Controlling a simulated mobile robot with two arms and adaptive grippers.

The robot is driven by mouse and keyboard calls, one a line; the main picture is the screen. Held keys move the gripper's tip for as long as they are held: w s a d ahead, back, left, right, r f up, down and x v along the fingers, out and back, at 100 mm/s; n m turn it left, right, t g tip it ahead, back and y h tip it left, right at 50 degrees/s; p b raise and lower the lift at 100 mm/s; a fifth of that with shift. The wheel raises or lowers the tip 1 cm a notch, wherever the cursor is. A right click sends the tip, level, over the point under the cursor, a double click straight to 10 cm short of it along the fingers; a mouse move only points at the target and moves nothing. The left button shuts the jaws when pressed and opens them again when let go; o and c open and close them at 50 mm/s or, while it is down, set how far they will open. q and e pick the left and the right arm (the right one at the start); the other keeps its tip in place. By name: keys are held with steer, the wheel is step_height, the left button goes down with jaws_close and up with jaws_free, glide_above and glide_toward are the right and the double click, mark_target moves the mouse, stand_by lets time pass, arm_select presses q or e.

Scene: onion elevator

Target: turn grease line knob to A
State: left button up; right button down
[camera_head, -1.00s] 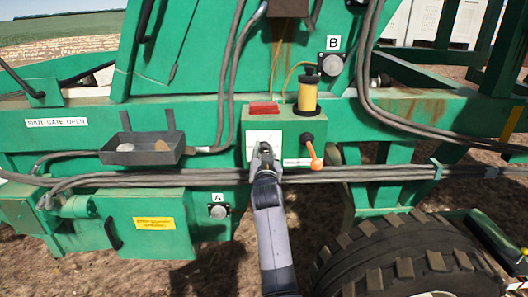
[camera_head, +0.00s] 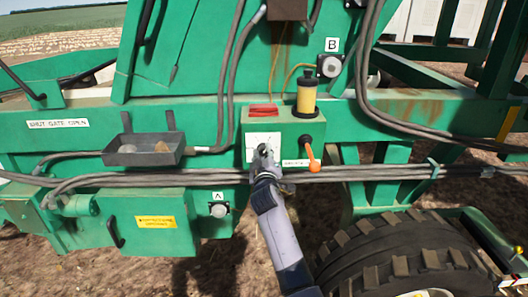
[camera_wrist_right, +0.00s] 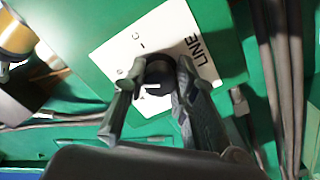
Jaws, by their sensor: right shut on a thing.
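The grease line knob (camera_wrist_right: 157,72) is a dark round knob on a white label plate. In the right wrist view the plate (camera_wrist_right: 195,50) shows the word "LINE" and a letter C; other lettering is hidden or blurred. My right gripper (camera_wrist_right: 150,88) has its two fingers on either side of the knob, shut on it. In the head view my right gripper (camera_head: 264,158) reaches up to the white plate (camera_head: 256,139) on the green box and covers part of the knob. Which letter the knob points to I cannot tell. My left gripper is not in view.
An orange-handled lever (camera_head: 312,160) is close right of the gripper. A yellow reservoir (camera_head: 306,97) and red item (camera_head: 263,111) top the box. Fittings labelled A (camera_head: 218,210) and B (camera_head: 330,66) sit apart. Hoses (camera_head: 370,173) run behind my arm. A grey tray (camera_head: 143,150) hangs left.

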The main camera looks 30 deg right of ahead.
steer(key=n+p, duration=0.2)
steer(key=n, duration=0.4)
steer(key=shift+r+n, duration=0.15)
steer(key=shift+n, duration=0.15)
steer(key=n+p, duration=0.1)
steer(key=n, duration=0.2)
steer(key=shift+a+n+p, duration=0.1)
steer(key=shift+n+p, duration=0.5)
steer(key=shift+n, duration=0.3)
steer(key=shift+f+n, duration=0.2)
steer(key=shift+n, duration=0.1)
steer(key=c, duration=1.4)
jaws_free()
steer(key=shift+c, duration=0.2)
steer(key=shift+o, duration=0.7)
steer(key=shift+r, duration=0.1)
steer(key=shift+s, duration=0.1)
